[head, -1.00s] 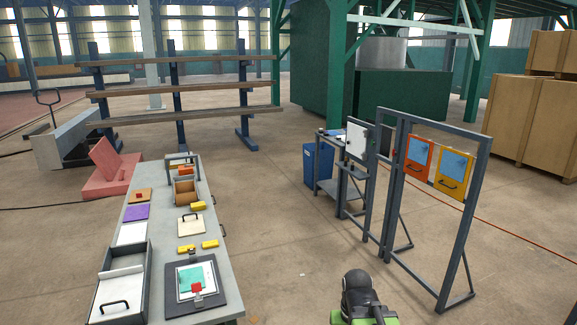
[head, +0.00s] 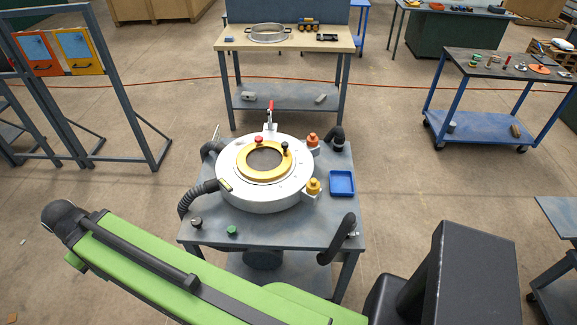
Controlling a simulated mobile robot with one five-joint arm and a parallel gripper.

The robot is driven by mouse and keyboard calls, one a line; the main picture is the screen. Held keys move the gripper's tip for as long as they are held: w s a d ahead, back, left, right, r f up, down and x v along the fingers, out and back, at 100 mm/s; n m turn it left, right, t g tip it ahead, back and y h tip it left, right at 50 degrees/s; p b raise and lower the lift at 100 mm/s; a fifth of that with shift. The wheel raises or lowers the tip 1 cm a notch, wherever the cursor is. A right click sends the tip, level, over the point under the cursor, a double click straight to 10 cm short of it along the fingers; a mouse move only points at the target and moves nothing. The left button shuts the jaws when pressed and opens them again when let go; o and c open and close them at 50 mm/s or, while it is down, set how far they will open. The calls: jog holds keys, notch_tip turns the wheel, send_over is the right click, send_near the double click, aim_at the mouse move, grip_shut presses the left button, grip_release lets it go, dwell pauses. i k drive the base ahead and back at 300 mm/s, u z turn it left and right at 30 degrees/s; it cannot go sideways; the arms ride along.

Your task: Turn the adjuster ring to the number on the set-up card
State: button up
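The adjuster ring (head: 264,176) appears to be the gold ring on top of a round white housing (head: 240,194), in the middle of the head view. It surrounds a dark opening. A red knob (head: 259,140) and a black knob (head: 285,147) stand at its far side. Any numbers on it are too small to read. I cannot make out a set-up card. My green arm crosses the lower left, in front of the housing and apart from it. My gripper's fingers do not show.
The housing sits on a grey cart (head: 205,232) with hoses, a red-handled lever (head: 270,112), two orange fittings and a blue tray (head: 342,183). A workbench (head: 335,40) stands behind. A blue trolley (head: 470,128) is at the right, a grey frame (head: 110,85) at the left. Open floor lies between them.

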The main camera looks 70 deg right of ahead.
aim_at(269, 160)
jog(key=z, duration=0.3)
jog(key=k, duration=0.4)
jog(key=u, duration=1.95)
jog(key=i, duration=1.2)
jog(key=z, duration=4.1)
jog(key=i, duration=1.05)
jog(key=u, duration=0.1)
